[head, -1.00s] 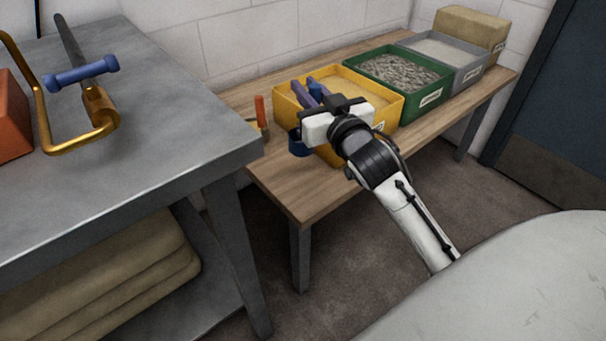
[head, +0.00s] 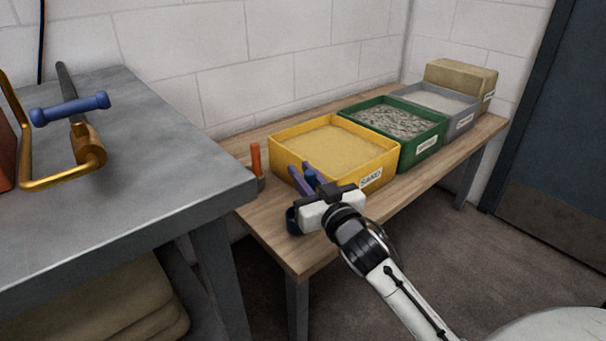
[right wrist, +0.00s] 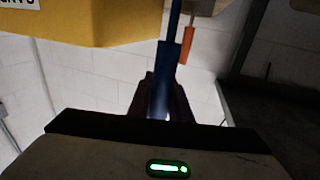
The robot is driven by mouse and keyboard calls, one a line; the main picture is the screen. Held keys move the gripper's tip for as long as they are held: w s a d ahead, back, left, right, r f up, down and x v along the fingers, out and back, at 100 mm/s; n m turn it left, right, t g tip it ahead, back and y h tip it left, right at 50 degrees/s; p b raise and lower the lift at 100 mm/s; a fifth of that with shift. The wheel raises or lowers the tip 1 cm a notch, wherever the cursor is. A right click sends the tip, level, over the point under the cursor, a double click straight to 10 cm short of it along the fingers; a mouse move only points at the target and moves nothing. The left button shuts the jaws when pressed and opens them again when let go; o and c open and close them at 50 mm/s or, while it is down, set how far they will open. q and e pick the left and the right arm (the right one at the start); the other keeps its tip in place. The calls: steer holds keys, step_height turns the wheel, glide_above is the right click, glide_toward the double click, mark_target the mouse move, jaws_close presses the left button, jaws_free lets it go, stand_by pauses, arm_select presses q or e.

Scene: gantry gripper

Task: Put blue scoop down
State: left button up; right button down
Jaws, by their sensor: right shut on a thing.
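My right gripper (head: 308,180) is shut on the blue scoop, in front of the yellow sand bin (head: 372,177) near the bench's front left. In the right wrist view the blue handle (right wrist: 169,65) stands between my fingers. I cannot tell whether the scoop touches the wooden bench (head: 272,228). My left gripper is not in view.
A tool with an orange handle (head: 256,160) stands left of the sand bin. A green gravel bin (head: 424,146), a grey bin (head: 462,122) and a tan block (head: 460,78) line the bench. A metal table (head: 150,150) stands at left.

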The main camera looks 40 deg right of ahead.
steer(key=c, duration=1.6)
jaws_free()
steer(key=shift+f, duration=0.1)
steer(key=shift+c, duration=0.2)
steer(key=s+a+p, duration=0.2)
steer(key=s, duration=1)
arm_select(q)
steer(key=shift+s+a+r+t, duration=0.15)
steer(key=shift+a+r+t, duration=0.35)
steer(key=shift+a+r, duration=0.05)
arm_select(e)
steer(key=s+a+f+n+g+y, duration=0.1)
steer(key=s+a+f+g+y, duration=0.1)
steer(key=a+f, duration=0.5)
steer(key=s+a+f+n+g+y, duration=0.2)
steer(key=s+a+f+g+y, duration=0.1)
steer(key=s+a+f, duration=0.4)
steer(key=s+a+f+n+g+y, duration=0.1)
steer(key=s+a+f+g+y, duration=0.1)
steer(key=s+a+f+g, duration=0.2)
steer(key=a+f, duration=0.3)
steer(key=shift+s+a+f, duration=0.2)
steer(key=shift+s+f, duration=0.05)
steer(key=shift+f, duration=0.15)
